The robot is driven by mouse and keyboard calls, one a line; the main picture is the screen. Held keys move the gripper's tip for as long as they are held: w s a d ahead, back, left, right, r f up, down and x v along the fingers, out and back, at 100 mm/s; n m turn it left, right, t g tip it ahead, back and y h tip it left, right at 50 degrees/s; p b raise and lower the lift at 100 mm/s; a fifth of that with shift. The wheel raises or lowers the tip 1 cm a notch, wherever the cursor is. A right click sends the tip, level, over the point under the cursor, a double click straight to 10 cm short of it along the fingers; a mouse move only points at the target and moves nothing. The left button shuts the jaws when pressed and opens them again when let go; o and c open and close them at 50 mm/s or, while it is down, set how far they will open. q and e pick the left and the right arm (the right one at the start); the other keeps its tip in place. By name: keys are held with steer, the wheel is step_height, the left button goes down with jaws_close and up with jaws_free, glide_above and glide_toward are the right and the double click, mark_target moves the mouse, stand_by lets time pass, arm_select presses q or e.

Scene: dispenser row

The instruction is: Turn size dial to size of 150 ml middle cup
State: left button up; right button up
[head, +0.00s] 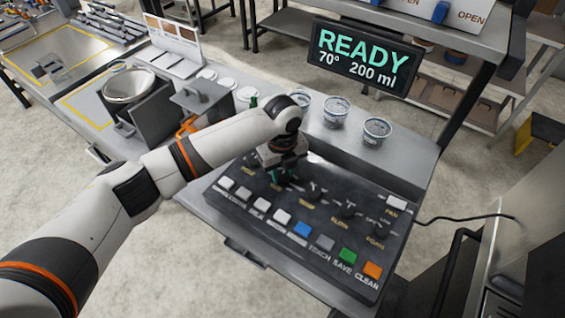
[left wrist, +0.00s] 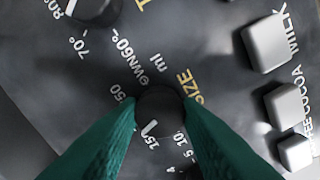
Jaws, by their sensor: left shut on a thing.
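My left gripper (head: 284,172) reaches down onto the black control panel (head: 225,203). In the left wrist view its green fingers (left wrist: 159,108) are shut on the dark round size dial (left wrist: 158,99), one on each side. A yellow SIZE label stands beside the dial, with white numbers and "ml" around it; the fingers partly cover the scale, and I cannot tell the exact setting. The display (head: 362,60) reads READY, 70° and 200 ml. The middle cup (head: 337,111) stands between two other cups on the grey ledge behind the panel; its marking is too small to read.
Another dial (left wrist: 95,8) with temperature marks is close to the fingers. White buttons (head: 264,210) and blue, grey, green (head: 348,256) and orange buttons line the panel's front. More dark knobs (head: 348,209) are to the right. A steel bowl (head: 128,88) stands at left.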

mark_target(282, 174)
arm_select(q)
steer(key=n+p, duration=0.2)
steer(key=n, duration=0.1)
steer(key=shift+r, duration=0.2)
steer(key=shift+w+n+p, duration=0.1)
steer(key=shift+n+p, duration=0.85)
steer(key=shift+n, duration=0.35)
arm_select(e)
steer(key=shift+r, duration=2.3)
arm_select(q)
steer(key=shift+f, duration=0.1)
steer(key=o, duration=1)
arm_select(e)
steer(key=shift+d, duration=0.1)
arm_select(q)
steer(key=shift+r+b, duration=1.75)
steer(key=shift+r, duration=4.2)
arm_select(e)
steer(key=shift+f, duration=1.75)
